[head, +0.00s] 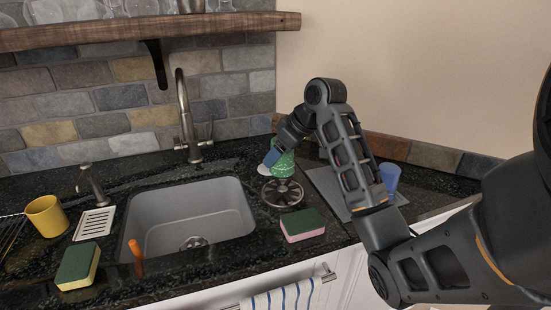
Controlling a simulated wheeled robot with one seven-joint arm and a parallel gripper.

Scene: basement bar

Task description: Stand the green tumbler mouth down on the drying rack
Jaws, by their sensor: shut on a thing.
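The green tumbler (286,164) is at the end of my arm, beside the back right corner of the sink. My gripper (271,160) is shut on it. The arm partly hides the tumbler, and I cannot tell clearly which way its mouth faces. Its lower end shows just behind a round, spoked metal piece (282,193); I cannot tell whether it touches the counter. A dark wire rack (10,236), which looks like the drying rack, shows only in part at the left edge, far from my gripper.
A yellow cup (45,216) stands beside the rack. Sponges lie at the counter's front left (77,267) and right of the sink (302,225). The sink (160,205), tap (184,120) and orange handle (136,257) lie between. A blue cup (390,176) stands right, on a grey mat (328,187).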

